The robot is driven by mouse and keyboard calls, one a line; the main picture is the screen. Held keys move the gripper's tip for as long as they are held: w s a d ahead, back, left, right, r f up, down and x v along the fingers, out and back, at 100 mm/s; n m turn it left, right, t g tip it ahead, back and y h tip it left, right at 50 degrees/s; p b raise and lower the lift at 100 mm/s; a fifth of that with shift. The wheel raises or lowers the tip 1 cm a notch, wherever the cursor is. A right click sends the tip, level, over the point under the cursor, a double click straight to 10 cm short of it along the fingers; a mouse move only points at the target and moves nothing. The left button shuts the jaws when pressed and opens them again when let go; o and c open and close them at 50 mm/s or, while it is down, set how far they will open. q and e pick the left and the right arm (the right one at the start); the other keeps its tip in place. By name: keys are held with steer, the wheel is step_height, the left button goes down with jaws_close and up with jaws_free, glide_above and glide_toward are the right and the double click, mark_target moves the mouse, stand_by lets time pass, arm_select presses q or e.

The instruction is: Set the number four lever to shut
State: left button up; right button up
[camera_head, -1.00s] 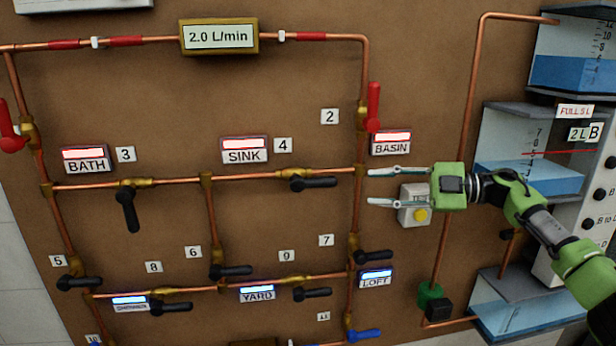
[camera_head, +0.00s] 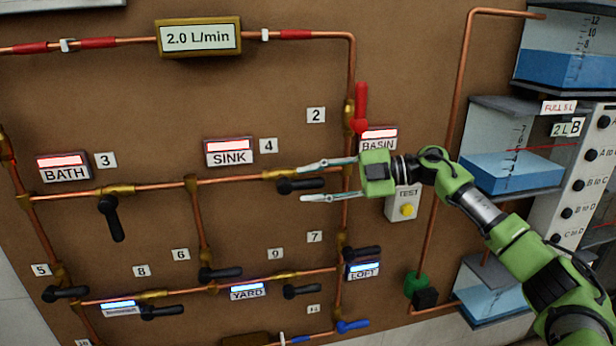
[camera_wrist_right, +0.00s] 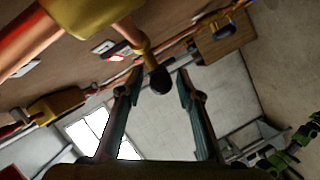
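The number four lever (camera_head: 300,185) is a black handle on a brass valve in the upper horizontal pipe, below the white 4 tag (camera_head: 268,146). The handle points right, roughly along the pipe. My right gripper (camera_head: 302,183) is open, coming in from the right, its two fingers above and below the handle in the picture. In the right wrist view a black handle end (camera_wrist_right: 160,80) shows between the open fingertips (camera_wrist_right: 158,82), with no contact visible. My left gripper is not in view.
The SINK sign (camera_head: 229,152) glows red left of the tag. The red number two lever (camera_head: 360,108) and the BASIN sign (camera_head: 378,139) are close above my right gripper. A test box (camera_head: 404,203) with a yellow button is just below it. Other black levers lie lower.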

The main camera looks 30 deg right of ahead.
steer(key=shift+w+a, duration=0.15)
steer(key=shift+a, duration=0.15)
steer(key=shift+w+a+f, duration=0.15)
jaws_close()
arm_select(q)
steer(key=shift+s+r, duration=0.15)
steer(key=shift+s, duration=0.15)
